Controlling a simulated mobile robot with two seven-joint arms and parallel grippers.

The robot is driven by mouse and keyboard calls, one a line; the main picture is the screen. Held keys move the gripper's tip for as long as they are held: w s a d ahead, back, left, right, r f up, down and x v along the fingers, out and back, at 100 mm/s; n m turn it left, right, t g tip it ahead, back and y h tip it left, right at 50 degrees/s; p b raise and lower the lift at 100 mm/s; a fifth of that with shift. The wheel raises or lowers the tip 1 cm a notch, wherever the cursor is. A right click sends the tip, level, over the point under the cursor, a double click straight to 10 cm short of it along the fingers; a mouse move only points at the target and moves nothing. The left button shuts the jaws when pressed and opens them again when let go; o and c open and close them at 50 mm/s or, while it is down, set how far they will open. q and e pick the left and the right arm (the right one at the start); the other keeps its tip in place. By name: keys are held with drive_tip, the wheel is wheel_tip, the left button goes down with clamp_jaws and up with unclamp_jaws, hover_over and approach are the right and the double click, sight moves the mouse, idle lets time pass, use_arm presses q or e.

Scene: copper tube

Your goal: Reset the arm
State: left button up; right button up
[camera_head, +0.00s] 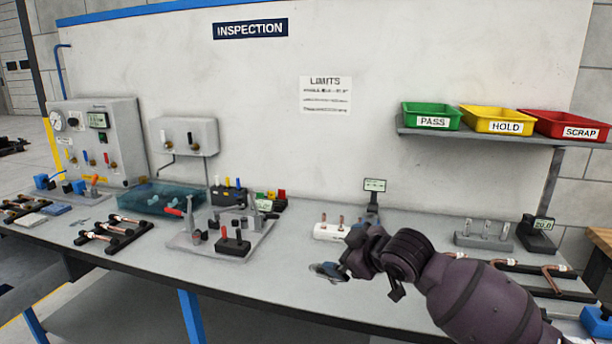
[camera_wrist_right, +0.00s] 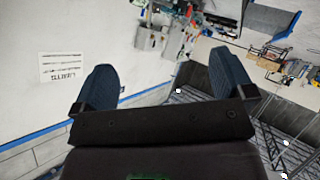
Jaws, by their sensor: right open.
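My right arm comes in from the lower right of the head view and reaches over the front part of the bench. My right gripper (camera_head: 328,271) is at its left end, above the grey bench top (camera_head: 300,285) and in front of a white block (camera_head: 330,232) with copper pieces. In the right wrist view its two dark blue fingers (camera_wrist_right: 165,95) stand wide apart with nothing between them. My left gripper does not show in either view.
A grey fixture plate (camera_head: 205,245) and a blue-green tray (camera_head: 160,200) lie left of my gripper. Racks of copper tubes (camera_head: 110,235) are at the left. Green (camera_head: 432,115), yellow (camera_head: 497,119) and red (camera_head: 565,124) bins sit on a shelf. Bent copper tubes (camera_head: 510,263) lie at the right.

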drive_tip(key=s+d+f+m+h, duration=0.2)
drive_tip(key=s+d+f, duration=0.4)
drive_tip(key=s+f, duration=0.4)
drive_tip(key=s+d+f+m+h, duration=0.2)
drive_tip(key=s+d+f+m, duration=0.3)
drive_tip(key=s+f, duration=0.6)
drive_tip(key=s+d+f+m+t+h, duration=0.1)
drive_tip(key=s+d+f+m+h, duration=0.2)
drive_tip(key=s+d+f, duration=0.5)
drive_tip(key=s+f+m, duration=0.1)
drive_tip(key=s+f, duration=0.1)
drive_tip(key=s, duration=0.3)
drive_tip(key=shift+s+f, duration=0.15)
drive_tip(key=shift+s, duration=0.05)
